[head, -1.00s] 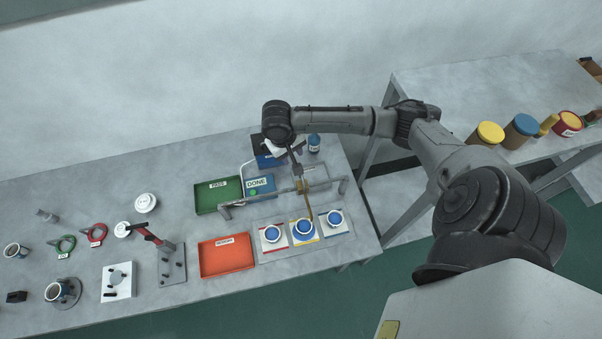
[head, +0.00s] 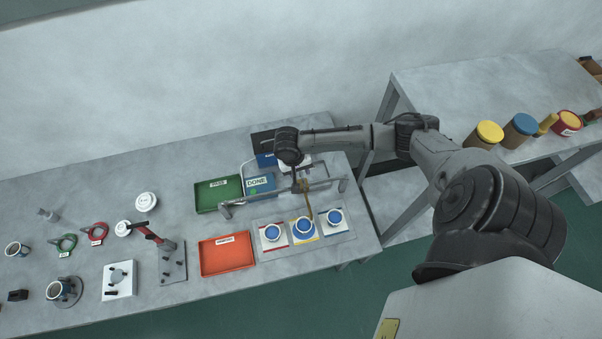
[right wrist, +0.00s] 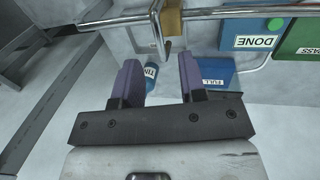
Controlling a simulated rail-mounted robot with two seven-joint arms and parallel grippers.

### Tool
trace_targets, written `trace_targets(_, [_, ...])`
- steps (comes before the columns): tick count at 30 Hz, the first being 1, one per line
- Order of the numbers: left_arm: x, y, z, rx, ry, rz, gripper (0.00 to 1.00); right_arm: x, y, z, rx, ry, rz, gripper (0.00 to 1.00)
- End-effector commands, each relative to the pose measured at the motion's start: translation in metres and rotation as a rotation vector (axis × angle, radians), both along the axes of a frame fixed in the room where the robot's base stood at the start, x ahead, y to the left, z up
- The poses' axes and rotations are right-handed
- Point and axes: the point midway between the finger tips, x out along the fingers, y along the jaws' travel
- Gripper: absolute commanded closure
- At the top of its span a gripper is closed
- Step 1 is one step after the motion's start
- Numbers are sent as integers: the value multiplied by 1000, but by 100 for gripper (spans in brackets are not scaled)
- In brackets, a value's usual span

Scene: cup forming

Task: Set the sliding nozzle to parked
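The sliding nozzle is a brass block (head: 303,186) on a metal rail (head: 262,196), with a thin spout reaching down toward the middle, yellow-edged pad (head: 301,238). In the right wrist view the brass block (right wrist: 172,20) sits at the top centre, just ahead of my right gripper (right wrist: 160,62). That gripper is open, its two purple fingers apart with no object clasped. In the head view my right gripper (head: 297,172) is just behind the nozzle, its fingertips partly hidden. Whether it touches the nozzle I cannot tell. My left gripper is not in view.
Blue-topped cups stand on pads before the rail. A green PASS tray (head: 207,204), a blue DONE tray (head: 262,195) and an orange tray (head: 226,270) lie to the left. In the wrist view, a blue TINT bottle (right wrist: 151,77) and blue FULL box (right wrist: 216,73) are near the fingers.

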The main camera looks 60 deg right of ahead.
Motion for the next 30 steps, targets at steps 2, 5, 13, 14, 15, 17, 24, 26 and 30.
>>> trace_targets(2, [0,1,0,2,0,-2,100,-2,-1,-10,-1,2,0,62])
trace_targets(5, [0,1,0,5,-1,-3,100,-3,-2,-20,0,1,0,62])
trace_targets(13, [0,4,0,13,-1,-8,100,-5,-4,-31,0,0,1,62])
trace_targets(14, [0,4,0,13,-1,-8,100,-5,-4,-32,0,0,1,62])
trace_targets(15, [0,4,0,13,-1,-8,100,-5,-4,-32,0,0,1,62])
trace_targets(17, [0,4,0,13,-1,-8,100,-5,-4,-32,-1,-1,1,62])
trace_targets(24, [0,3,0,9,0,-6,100,-5,-4,-32,-1,-1,1,72])
trace_targets(26, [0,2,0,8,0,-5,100,-5,-4,-32,-1,-1,1,77])
trace_targets(30, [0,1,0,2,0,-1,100,-5,-4,-32,-1,-1,1,91])
